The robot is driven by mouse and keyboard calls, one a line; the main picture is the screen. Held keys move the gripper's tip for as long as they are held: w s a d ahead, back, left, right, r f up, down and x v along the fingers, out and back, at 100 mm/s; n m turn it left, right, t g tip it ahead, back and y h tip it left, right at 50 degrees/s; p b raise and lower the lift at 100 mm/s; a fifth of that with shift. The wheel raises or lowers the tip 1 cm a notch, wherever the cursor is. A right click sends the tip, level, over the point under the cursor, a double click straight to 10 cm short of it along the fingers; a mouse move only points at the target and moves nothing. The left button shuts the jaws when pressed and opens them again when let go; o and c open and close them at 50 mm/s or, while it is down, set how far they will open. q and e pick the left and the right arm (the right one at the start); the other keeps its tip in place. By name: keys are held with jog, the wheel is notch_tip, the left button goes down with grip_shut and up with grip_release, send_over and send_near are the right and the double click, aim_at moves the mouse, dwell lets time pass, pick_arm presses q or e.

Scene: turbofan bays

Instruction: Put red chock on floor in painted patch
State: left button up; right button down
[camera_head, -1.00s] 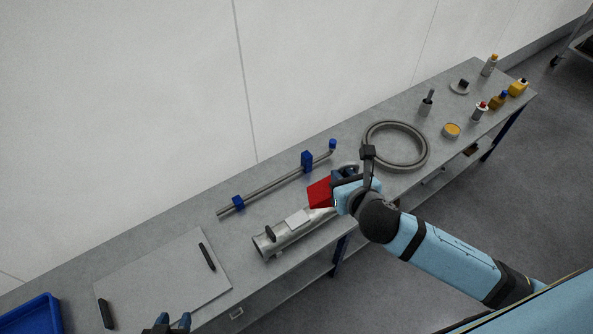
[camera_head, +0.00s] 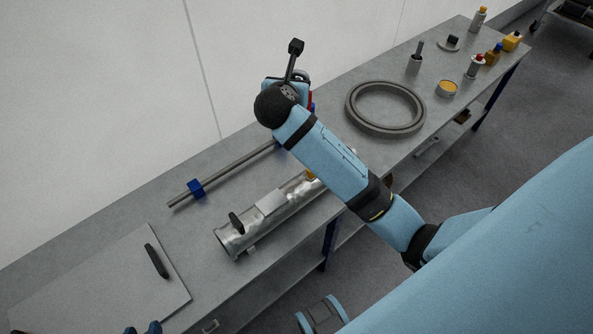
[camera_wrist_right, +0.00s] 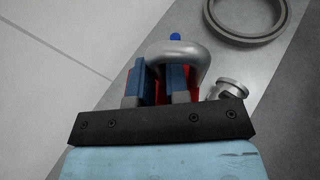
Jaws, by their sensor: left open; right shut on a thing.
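My right gripper, seen in the right wrist view (camera_wrist_right: 163,78), is shut on the red chock (camera_wrist_right: 193,78), whose silver curved handle (camera_wrist_right: 178,49) arches over the fingers. In the head view my right wrist hides most of the gripper, and only a thin sliver of the red chock (camera_head: 311,100) shows beside it, near the wall side of the bench. My left gripper (camera_head: 143,329) is open at the bottom left edge, mostly cut off. No painted patch on the floor is visible.
The long grey bench (camera_head: 235,160) holds a metal duct (camera_head: 265,215), a thin pipe (camera_head: 235,168) with blue clamps, a grey ring (camera_head: 385,107) and several bottles at the far end. A flat plate (camera_head: 95,285) lies at the left. Grey floor (camera_head: 480,150) is open beyond the bench's front.

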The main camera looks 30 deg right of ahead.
pick_arm(q)
jog(key=shift+d+f+b, duration=0.15)
jog(key=shift+f+b, duration=0.65)
jog(key=shift+f, duration=0.15)
pick_arm(e)
jog(key=shift+w+d+f+m+g+h, duration=0.1)
jog(key=shift+w+f+m+g+h, duration=0.1)
jog(key=shift+f, duration=0.25)
jog(key=shift+w+d+f+m+g+h, duration=0.1)
jog(key=shift+w+f+m, duration=0.1)
jog(key=shift+f, duration=0.45)
pick_arm(q)
jog(key=b, duration=0.4)
jog(key=shift+w+d+f+t+h, duration=0.2)
jog(key=shift+d+f+t+h, duration=0.1)
jog(key=shift+d+f, duration=0.1)
pick_arm(e)
notch_tip(320, 180, down, 19)
jog(key=b, duration=0.3)
jog(key=shift+f, duration=0.2)
pick_arm(q)
notch_tip(320, 180, up, 6)
jog(key=w+d+t+h, duration=0.1)
jog(key=w+d+t, duration=0.1)
jog(key=shift+d+t+h, duration=0.25)
jog(key=shift+t+h, duration=0.15)
jog(key=shift+f, duration=0.15)
